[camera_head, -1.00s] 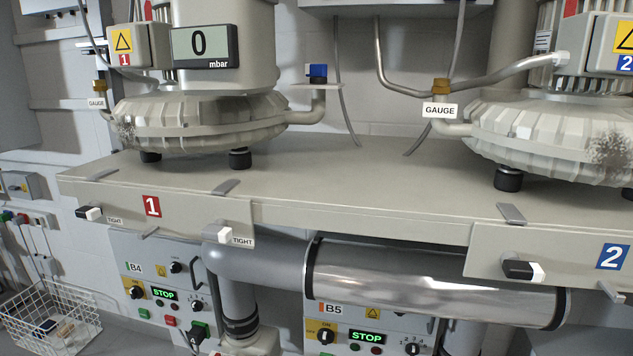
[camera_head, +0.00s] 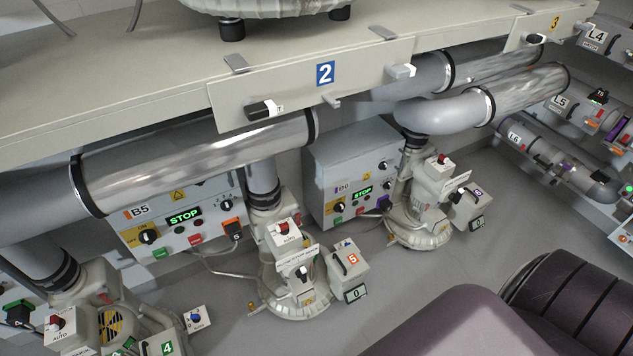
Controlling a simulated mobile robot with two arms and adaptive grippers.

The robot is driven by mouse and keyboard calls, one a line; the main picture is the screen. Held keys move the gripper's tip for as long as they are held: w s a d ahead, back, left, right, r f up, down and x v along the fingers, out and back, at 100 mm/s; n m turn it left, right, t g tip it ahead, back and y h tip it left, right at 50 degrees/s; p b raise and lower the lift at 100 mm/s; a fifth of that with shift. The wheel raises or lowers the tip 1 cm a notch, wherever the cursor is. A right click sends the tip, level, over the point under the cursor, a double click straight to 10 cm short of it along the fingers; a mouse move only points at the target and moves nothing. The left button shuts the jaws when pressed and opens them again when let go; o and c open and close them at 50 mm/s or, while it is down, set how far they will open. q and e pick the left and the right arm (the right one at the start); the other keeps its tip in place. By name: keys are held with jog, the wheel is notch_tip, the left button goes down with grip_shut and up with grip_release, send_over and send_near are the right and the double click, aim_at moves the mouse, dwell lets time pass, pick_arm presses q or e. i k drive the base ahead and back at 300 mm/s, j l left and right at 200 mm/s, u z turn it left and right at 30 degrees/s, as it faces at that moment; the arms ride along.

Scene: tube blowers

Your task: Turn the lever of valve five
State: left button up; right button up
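A pale machine unit (camera_head: 293,287) stands on the floor under the bench, at the lower middle. A grey box with an orange 5 label (camera_head: 351,258) is fixed to its right side, with a small 0 plate (camera_head: 355,293) below it. A red-topped AUTO box (camera_head: 283,232) sits on top of the unit. A small black-and-white handle (camera_head: 302,272) shows on its front; I cannot tell whether it is the valve's lever. Neither of my grippers is in view.
The bench edge with panel 2 (camera_head: 325,74) overhangs from above. Control box B5 (camera_head: 183,222) and another control box (camera_head: 352,172) stand behind. A similar unit with a green 4 label (camera_head: 167,347) is at lower left. Grey floor (camera_head: 440,270) lies open to the right.

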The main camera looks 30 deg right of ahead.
aim_at(301, 273)
jog(key=z, duration=0.85)
jog(key=k+l, duration=0.2)
jog(key=l, duration=0.2)
jog(key=z, duration=0.05)
